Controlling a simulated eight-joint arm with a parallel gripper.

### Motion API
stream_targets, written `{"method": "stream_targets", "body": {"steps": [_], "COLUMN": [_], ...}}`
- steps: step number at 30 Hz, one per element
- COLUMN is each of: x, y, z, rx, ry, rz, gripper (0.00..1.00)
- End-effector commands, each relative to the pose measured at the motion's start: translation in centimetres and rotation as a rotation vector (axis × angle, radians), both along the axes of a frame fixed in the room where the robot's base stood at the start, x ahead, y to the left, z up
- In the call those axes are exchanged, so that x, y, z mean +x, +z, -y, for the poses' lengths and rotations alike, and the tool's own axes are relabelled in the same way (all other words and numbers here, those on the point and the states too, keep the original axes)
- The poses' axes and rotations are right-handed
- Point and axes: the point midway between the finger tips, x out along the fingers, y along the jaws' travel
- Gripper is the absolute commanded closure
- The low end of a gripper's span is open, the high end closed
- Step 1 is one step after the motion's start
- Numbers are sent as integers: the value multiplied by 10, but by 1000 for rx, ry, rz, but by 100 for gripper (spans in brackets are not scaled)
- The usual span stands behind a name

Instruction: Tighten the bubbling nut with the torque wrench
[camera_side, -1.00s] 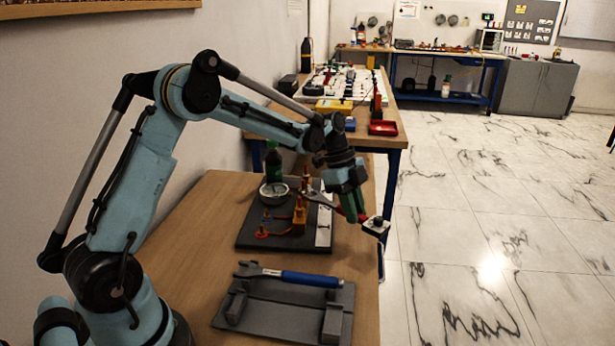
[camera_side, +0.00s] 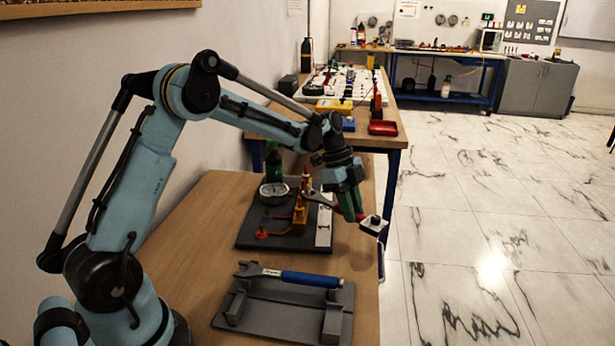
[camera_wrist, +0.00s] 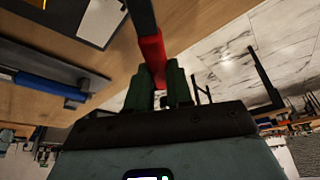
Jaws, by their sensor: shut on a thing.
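My gripper (camera_side: 349,204) is shut on the red handle of a wrench (camera_wrist: 152,55), which also shows in the side view (camera_side: 343,210). The handle has a white-and-black block (camera_side: 373,224) at its outer end. The wrench's grey head reaches left to the upper part of a brass fitting (camera_side: 300,214) on the dark rig plate (camera_side: 250,240). I cannot tell whether its jaw sits around a nut. A second wrench with a blue handle (camera_side: 310,279) lies on a grey holder (camera_side: 275,312). No bubbles can be made out.
A round gauge (camera_side: 273,190) and a green bottle (camera_side: 273,163) stand at the rig's back left. A white numbered strip (camera_side: 323,230) lies along its right side. Bare wood (camera_side: 200,245) lies left of the rig. A second table with a red tray (camera_side: 383,128) is behind.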

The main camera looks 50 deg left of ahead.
Motion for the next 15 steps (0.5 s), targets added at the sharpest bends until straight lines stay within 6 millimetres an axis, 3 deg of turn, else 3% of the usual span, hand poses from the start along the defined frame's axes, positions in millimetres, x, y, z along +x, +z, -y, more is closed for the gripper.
{"method": "stream_targets", "body": {"steps": [15], "x": [-1], "y": [0], "z": [-7], "rx": [-1], "ry": [0], "rz": [0], "gripper": [100]}}
